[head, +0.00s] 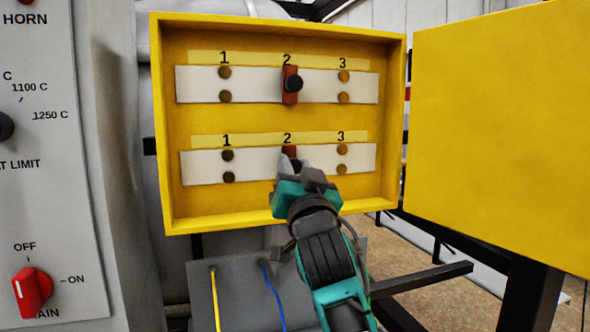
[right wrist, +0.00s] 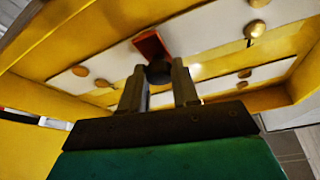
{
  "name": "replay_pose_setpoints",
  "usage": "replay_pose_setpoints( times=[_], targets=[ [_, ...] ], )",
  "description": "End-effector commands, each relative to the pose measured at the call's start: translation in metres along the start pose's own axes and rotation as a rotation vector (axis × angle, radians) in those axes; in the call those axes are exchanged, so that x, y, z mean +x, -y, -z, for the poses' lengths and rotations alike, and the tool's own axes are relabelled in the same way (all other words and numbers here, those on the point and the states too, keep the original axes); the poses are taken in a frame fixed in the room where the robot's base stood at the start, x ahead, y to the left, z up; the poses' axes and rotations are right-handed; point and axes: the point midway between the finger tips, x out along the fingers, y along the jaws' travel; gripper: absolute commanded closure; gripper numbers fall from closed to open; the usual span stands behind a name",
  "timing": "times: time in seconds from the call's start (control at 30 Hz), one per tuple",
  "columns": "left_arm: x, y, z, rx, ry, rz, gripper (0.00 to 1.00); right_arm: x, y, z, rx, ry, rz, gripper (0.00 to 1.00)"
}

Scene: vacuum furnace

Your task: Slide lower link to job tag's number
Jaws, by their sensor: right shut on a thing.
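A yellow box (head: 160,120) stands open with two white strips, each with brass studs under the numbers 1, 2 and 3. The upper link (head: 290,96), copper with a black knob, sits at 2. The lower link (head: 290,151) also sits at 2, mostly hidden behind my right gripper (head: 292,165). In the right wrist view the lower link (right wrist: 149,45) shows its black knob between the fingers of my right gripper (right wrist: 159,85), which is shut on it. The lower strip's studs at 1 (head: 228,156) and 3 (head: 342,150) are bare. I see no job tag. My left gripper is not in view.
The box's yellow door (head: 500,130) hangs open at the right. A grey control panel (head: 50,150) with a red switch (head: 32,290) stands at the left. Below the box, a grey surface has yellow (head: 215,300) and blue (head: 272,298) wires. A dark bar (head: 420,280) lies right of my right arm.

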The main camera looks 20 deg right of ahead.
Motion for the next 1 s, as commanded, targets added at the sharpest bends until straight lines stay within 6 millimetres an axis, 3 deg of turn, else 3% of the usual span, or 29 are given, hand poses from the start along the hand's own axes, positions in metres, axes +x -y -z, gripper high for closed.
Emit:
replay_pose_setpoints(
  times=[0.43, 0.47, 0.5, 0.7, 1.0],
  targets=[
    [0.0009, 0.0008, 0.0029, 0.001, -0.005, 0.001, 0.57, 0.0001, 0.0007, 0.0013, 0.000, -0.004, 0.002, 1.00],
    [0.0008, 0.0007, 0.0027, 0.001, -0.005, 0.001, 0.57, 0.0001, 0.0008, 0.0013, 0.000, -0.004, 0.002, 0.67],
    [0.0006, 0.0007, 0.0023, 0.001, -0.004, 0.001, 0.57, 0.0001, 0.0008, 0.0012, 0.000, -0.003, 0.002, 0.63],
    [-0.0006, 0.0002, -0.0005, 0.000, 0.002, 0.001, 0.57, -0.0001, 0.0007, 0.0005, 0.000, -0.002, 0.002, 0.44],
    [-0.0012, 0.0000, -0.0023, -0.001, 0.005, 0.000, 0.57, -0.0002, 0.0002, -0.0006, 0.000, 0.000, 0.001, 0.44]
  ],
)
